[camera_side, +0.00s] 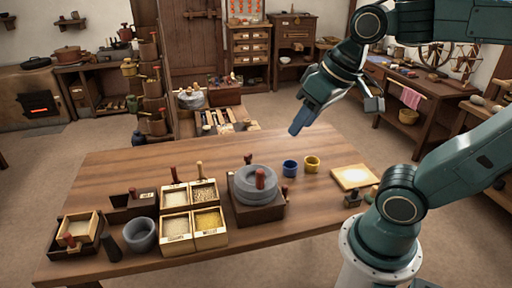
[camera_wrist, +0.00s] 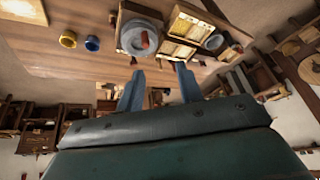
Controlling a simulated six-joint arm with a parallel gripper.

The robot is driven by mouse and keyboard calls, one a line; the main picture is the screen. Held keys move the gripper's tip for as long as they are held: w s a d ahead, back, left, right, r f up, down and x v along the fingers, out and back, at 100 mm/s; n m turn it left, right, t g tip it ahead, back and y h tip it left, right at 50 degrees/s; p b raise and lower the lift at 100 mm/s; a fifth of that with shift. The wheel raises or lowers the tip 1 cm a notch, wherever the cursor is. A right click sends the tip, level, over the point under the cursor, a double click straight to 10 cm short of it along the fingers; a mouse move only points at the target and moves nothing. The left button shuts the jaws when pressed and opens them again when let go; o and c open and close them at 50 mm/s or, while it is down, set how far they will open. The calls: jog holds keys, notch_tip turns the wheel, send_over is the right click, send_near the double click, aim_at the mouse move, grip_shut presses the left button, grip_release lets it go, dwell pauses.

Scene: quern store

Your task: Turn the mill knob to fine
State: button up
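The mill is a round grey stone (camera_side: 246,184) in a dark wooden box with an upright red-brown handle (camera_side: 260,178) on top. It also shows in the wrist view (camera_wrist: 128,40). A small dark red knob (camera_side: 284,188) stands at the box's right side, and another (camera_side: 248,159) at its back edge. I cannot tell which is the grind knob, and no fine mark is readable. My gripper (camera_side: 296,130) is above the table's back edge, right of and behind the mill, touching nothing. In the wrist view its two blue-grey fingers (camera_wrist: 160,80) are apart and empty.
A blue cup (camera_side: 290,168) and a yellow cup (camera_side: 312,163) stand right of the mill. Grain boxes (camera_side: 192,242) and a grey mortar (camera_side: 140,236) are to its left. A pale lit board (camera_side: 354,178) lies at the right. The table's back left (camera_side: 140,165) is clear.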

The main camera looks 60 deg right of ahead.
jog(key=w+d+m+g, duration=0.1)
jog(key=w+d+m, duration=0.2)
jog(key=w+m, duration=0.35)
jog(key=m+g, duration=0.4)
jog(key=m, duration=0.7)
send_over(248, 154)
notch_tip(248, 154, down, 11)
jog(key=shift+f, duration=0.2)
jog(key=shift+f, duration=0.1)
notch_tip(248, 154, down, 14)
jog(key=shift+r, duration=0.2)
grip_shut()
